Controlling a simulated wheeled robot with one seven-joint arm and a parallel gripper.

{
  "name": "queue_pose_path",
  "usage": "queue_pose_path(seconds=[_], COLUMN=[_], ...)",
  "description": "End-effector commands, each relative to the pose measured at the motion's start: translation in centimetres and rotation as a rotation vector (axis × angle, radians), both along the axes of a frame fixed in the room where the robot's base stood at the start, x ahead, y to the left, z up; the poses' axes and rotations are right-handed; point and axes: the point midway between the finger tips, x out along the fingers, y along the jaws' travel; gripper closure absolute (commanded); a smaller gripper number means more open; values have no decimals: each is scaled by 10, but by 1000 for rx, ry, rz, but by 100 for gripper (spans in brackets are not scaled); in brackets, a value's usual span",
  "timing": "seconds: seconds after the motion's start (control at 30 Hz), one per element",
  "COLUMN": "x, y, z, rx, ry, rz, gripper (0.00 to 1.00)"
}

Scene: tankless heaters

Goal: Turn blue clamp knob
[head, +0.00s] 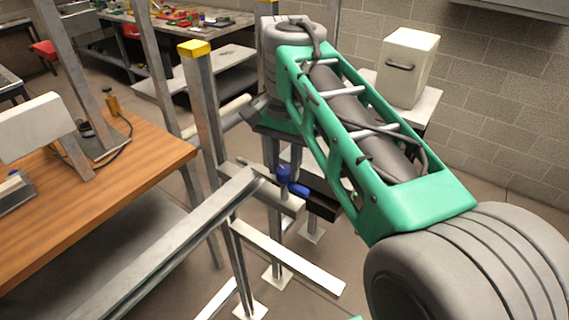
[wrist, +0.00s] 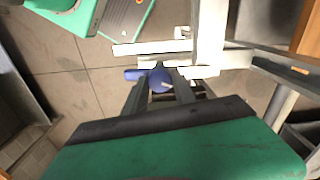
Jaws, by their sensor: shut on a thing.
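The blue clamp knob (head: 283,174) sits upright on a grey metal clamp at the end of a rail, in the middle of the head view. A second blue piece (head: 299,190) sticks out beside it. In the wrist view the round knob (wrist: 160,76) lies between the two dark fingers of my gripper (wrist: 161,84), with the other blue piece (wrist: 133,74) to its left. My gripper is shut on the knob from above. In the head view my green arm hides part of the gripper.
A wooden workbench (head: 150,165) stands at the left. A metal post with a yellow cap (head: 200,100) rises close to my arm. White flat bars (head: 285,258) lie low below the clamp. A cream box (head: 407,66) stands on a stand at the back right.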

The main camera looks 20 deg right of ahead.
Motion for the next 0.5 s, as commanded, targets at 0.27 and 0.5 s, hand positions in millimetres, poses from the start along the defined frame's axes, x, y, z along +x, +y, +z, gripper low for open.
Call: queue_pose_path(seconds=[0.27, 0.5], x=[0, 0], y=[0, 0], z=[-1, -1], rx=[1, 1], ry=[2, 2], rz=[261, 488], gripper=[100, 100])
